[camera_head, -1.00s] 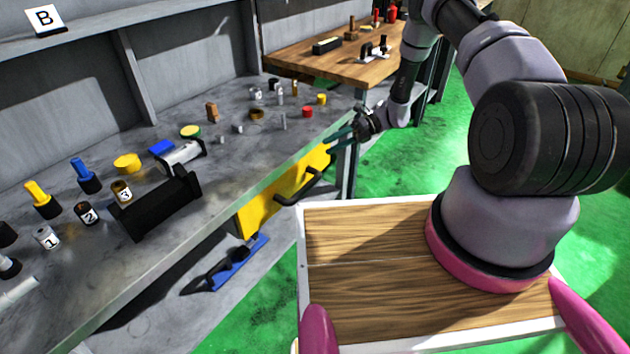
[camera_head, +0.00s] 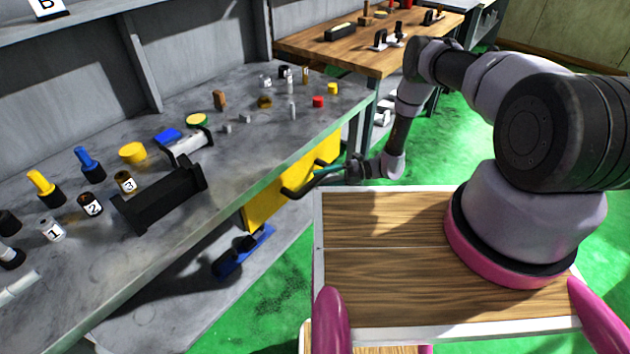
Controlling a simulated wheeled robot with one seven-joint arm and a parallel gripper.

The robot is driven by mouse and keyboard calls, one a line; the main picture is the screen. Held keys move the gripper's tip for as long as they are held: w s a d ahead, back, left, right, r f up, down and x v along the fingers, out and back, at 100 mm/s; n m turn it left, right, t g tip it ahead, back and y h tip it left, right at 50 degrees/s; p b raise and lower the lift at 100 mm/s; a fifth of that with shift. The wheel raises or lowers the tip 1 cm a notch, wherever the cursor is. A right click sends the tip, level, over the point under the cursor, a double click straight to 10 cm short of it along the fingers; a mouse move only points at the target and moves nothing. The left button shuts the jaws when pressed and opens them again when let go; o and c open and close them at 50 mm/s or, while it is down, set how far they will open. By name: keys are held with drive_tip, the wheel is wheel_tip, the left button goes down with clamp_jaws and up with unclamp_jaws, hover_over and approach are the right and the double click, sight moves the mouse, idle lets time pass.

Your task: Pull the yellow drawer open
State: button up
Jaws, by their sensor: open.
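The yellow drawer (camera_head: 265,207) sits under the front edge of the grey workbench (camera_head: 250,150). Its front looks close to the bench edge, and I cannot tell any gap. A dark bar handle (camera_head: 297,192) stands out from its front. My gripper (camera_head: 318,175) is at the right part of the handle, with its teal fingers pointing left towards the drawer. The jaws are open. The fingertips overlap the handle in the picture, and I cannot tell whether they are around it or touching it. Part of the drawer front is hidden behind the gripper and handle.
Numbered pots, coloured caps, a black V-shaped holder (camera_head: 160,200) and small metal parts lie on the bench. A blue item (camera_head: 243,252) lies on the shelf below. A wooden table (camera_head: 365,50) stands behind. Green floor (camera_head: 440,140) is free at right.

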drive_tip(key=shift+s+a+f, duration=0.1)
drive_tip(key=shift+a, duration=0.6)
drive_tip(key=shift+s+a+f, duration=0.1)
drive_tip(key=shift+a, duration=0.6)
clamp_jaws()
idle(0.4)
